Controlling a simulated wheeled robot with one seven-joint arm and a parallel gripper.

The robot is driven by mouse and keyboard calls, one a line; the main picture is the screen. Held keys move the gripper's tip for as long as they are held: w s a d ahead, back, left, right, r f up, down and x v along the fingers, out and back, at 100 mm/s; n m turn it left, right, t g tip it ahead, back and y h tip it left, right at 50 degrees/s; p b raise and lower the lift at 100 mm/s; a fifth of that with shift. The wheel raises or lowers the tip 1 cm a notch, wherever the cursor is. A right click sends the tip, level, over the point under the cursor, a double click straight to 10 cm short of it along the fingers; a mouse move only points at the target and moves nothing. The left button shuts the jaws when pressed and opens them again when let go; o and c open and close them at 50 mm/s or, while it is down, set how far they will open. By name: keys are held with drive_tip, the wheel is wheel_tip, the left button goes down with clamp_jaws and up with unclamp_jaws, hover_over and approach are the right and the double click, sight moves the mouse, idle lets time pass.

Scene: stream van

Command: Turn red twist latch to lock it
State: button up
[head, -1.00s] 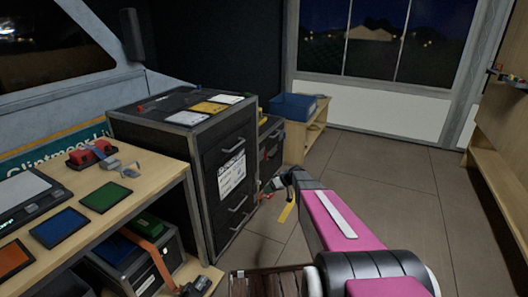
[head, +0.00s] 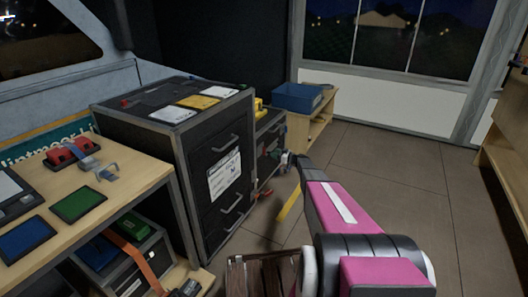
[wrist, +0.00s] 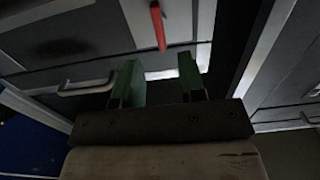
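A red lever (wrist: 158,25), which looks like the red twist latch, shows at the top of the wrist view. It points down the picture in front of a grey panel. My gripper (wrist: 160,66) has its two green fingers apart, with nothing between them. The red lever is just beyond the gap between the fingertips and looks clear of both. In the head view my gripper (head: 285,160) is by the dark low unit behind the tall black cabinet. The latch cannot be made out surely there.
The tall black cabinet (head: 185,160) with silver handles stands left of my arm. A blue bin (head: 297,97) sits on a wooden shelf behind. A wooden bench (head: 120,190) with coloured pads is at the left. Floor (head: 400,190) is free to the right.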

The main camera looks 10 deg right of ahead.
sight(264, 150)
drive_tip(key=x, duration=0.8)
clamp_jaws()
